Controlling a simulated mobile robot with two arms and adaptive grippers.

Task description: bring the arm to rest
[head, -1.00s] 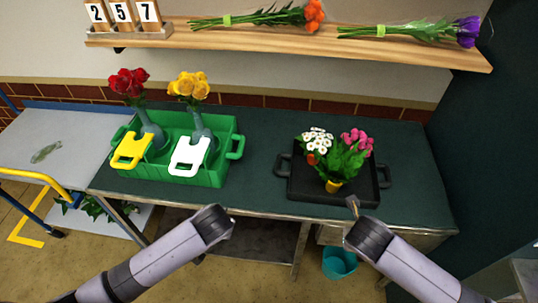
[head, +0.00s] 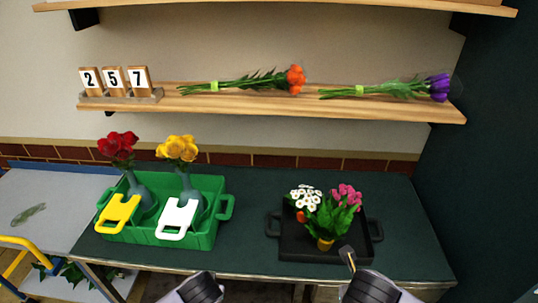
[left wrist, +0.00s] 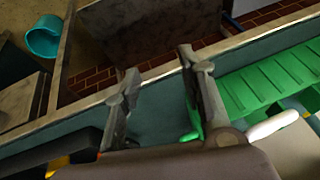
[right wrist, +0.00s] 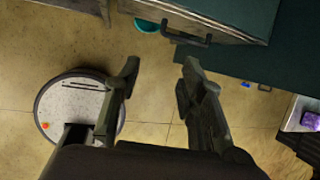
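My left gripper (left wrist: 160,95) is open and empty in the left wrist view, with its fingers apart over the table's front edge near the green crate. In the head view only my left wrist shows at the bottom edge. My right gripper (right wrist: 158,85) is open and empty in the right wrist view, above the tiled floor. In the head view my right wrist is at the bottom, and a finger tip shows just in front of the black tray (head: 300,252).
The green crate (head: 200,238) holds red roses (head: 117,146) and yellow roses (head: 177,148) in vases. White and pink flowers stand in the black tray. Orange (head: 295,78) and purple (head: 440,88) bouquets lie on the shelf (head: 220,106). A teal bucket (left wrist: 43,38) stands below.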

